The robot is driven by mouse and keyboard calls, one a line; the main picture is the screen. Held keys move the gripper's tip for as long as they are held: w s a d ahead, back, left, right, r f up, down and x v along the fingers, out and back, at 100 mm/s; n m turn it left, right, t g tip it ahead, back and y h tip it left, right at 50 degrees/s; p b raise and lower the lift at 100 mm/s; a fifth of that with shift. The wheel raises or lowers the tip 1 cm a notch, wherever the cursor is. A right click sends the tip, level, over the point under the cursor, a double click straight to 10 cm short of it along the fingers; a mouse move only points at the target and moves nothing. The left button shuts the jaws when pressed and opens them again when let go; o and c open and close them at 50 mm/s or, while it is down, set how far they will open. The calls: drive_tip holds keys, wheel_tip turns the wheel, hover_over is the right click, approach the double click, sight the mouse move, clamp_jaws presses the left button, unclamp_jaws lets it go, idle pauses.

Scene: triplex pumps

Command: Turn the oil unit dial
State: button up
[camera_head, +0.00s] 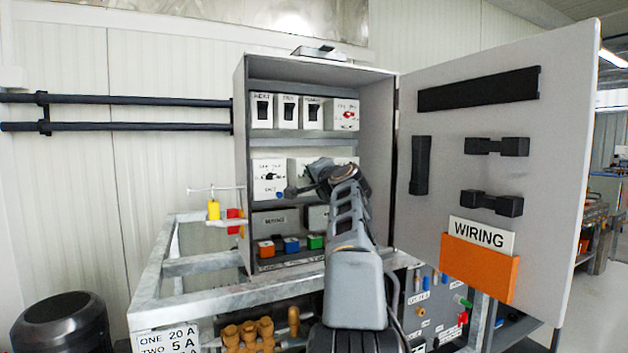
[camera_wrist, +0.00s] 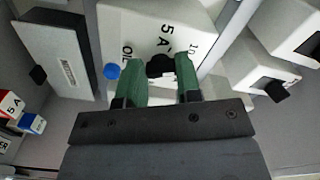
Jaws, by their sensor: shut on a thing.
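The oil unit is a white box marked OIL, 5 A and 10; it shows in the wrist view (camera_wrist: 138,28) and in the head view (camera_head: 259,186) at the left of the cabinet's middle shelf. Its small black dial (camera_wrist: 160,66) is on the face in the wrist view. My gripper (camera_wrist: 161,74) has its two green fingers on either side of the dial, shut on it. Part of the dial is hidden by the fingers. A blue button (camera_wrist: 112,71) is beside the OIL mark. In the head view my arm reaches in from the front right, and the fingertips are hard to make out.
White switch boxes (camera_head: 286,111) line the shelf above. The open cabinet door (camera_head: 425,235) with an orange WIRING pocket (camera_head: 479,268) stands to the right of my arm. The cabinet's left wall (camera_head: 240,150) is close by.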

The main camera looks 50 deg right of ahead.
idle(0.4)
drive_tip(key=o, duration=0.9)
drive_tip(key=shift+s, duration=0.15)
drive_tip(key=b+v, duration=0.3)
drive_tip(key=v, duration=1)
drive_tip(key=shift+s+a, duration=0.2)
drive_tip(key=shift+s, duration=0.05)
